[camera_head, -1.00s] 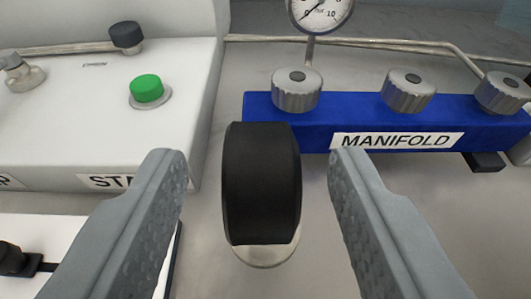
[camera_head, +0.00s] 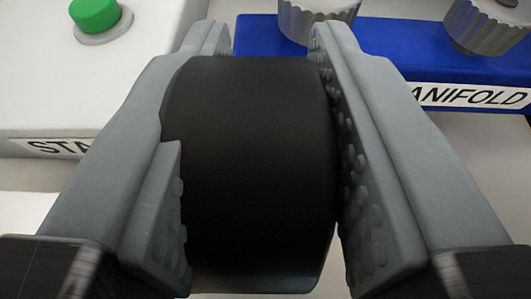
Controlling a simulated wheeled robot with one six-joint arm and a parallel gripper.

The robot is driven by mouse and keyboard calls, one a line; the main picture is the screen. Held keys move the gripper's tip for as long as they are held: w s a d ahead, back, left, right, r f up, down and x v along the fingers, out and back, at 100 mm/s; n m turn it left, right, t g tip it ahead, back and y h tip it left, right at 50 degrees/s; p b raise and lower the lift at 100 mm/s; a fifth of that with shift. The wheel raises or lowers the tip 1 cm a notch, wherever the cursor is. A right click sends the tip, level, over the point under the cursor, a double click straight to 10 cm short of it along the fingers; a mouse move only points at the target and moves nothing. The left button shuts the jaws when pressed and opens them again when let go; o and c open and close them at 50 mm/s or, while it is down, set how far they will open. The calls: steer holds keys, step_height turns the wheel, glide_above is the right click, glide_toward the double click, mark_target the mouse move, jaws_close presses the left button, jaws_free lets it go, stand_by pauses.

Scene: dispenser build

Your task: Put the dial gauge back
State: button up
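A thick black cylinder (camera_head: 255,165) with a paler rim at its lower end fills the middle of the view. It may be the dial gauge seen from its side, but no dial face shows. My gripper (camera_head: 268,40) has one grey finger along each side of it. Both ribbed pads look to be against its sides, and the fingertips reach past its upper edge. The blue manifold (camera_head: 400,62) lies beyond, partly hidden by the right finger and cut by the frame.
Two ridged metal knobs (camera_head: 490,22) (camera_head: 318,16) stand on the manifold. A white housing (camera_head: 50,85) with a green button (camera_head: 95,14) is at the left. The pale surface right of the right finger is clear.

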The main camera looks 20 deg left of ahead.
jaws_close()
step_height(320, 180, up, 10)
steer(key=shift+r, duration=0.1)
stand_by(0.4)
